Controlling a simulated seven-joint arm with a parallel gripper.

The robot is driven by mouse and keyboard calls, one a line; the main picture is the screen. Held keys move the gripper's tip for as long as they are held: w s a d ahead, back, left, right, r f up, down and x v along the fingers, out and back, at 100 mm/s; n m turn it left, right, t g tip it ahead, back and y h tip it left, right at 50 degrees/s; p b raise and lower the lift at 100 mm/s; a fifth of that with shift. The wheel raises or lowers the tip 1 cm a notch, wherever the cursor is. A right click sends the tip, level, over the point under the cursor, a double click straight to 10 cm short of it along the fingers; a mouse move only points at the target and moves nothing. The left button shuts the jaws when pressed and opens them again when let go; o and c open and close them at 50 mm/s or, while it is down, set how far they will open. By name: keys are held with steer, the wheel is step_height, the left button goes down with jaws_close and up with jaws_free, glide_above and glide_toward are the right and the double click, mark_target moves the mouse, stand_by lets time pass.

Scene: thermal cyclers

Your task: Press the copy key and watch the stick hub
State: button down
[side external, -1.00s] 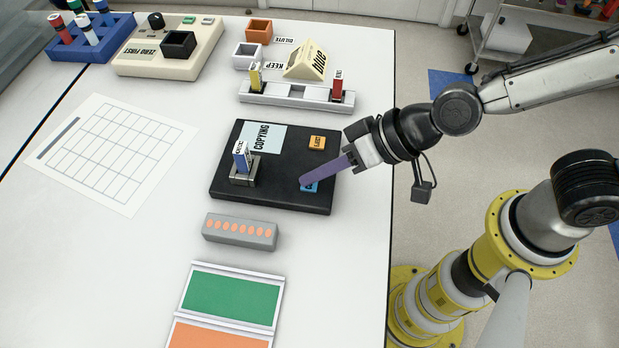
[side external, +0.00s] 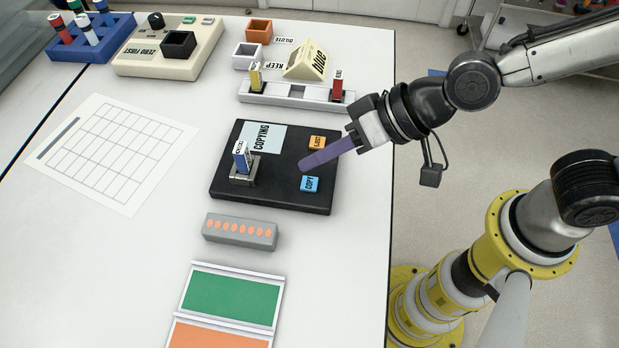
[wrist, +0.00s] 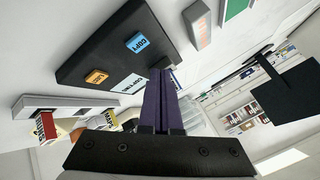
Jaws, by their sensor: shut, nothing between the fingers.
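The black stick hub (side external: 285,199) lies on the white table, and its display (side external: 264,138) reads COPYING. A blue and white stick (side external: 241,158) stands upright in the metal socket (side external: 244,172) on its left side. The blue COPY key (side external: 310,184) and the orange EJECT key (side external: 318,142) are on its right side; both also show in the wrist view. My gripper (side external: 303,166) has long purple fingers, shut with nothing between them. The fingertips are above the hub, between the two keys and clear of the COPY key.
A white rack (side external: 297,94) with a yellow and a red stick stands behind the hub, near a yellow wedge sign (side external: 306,62). A grey bar with several orange dots (side external: 240,231) and a green panel (side external: 232,300) lie in front. A gridded sheet (side external: 115,150) lies left.

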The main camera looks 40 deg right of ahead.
steer(key=shift+r, duration=1.1)
steer(key=w+d+r+m+t+h, duration=0.2)
steer(key=d+r, duration=0.3)
steer(key=d, duration=0.4)
steer(key=w+d+r+m+t+h, duration=0.1)
steer(key=d+r, duration=0.4)
steer(key=d, duration=0.5)
steer(key=s+d+f+n+g+h, duration=0.1)
steer(key=s+d+f+g+h, duration=0.2)
steer(key=s+d, duration=0.7)
steer(key=shift+s+f+n+h, duration=0.5)
steer(key=shift+s+f, duration=0.5)
steer(key=shift+s, duration=0.95)
stand_by(2.0)
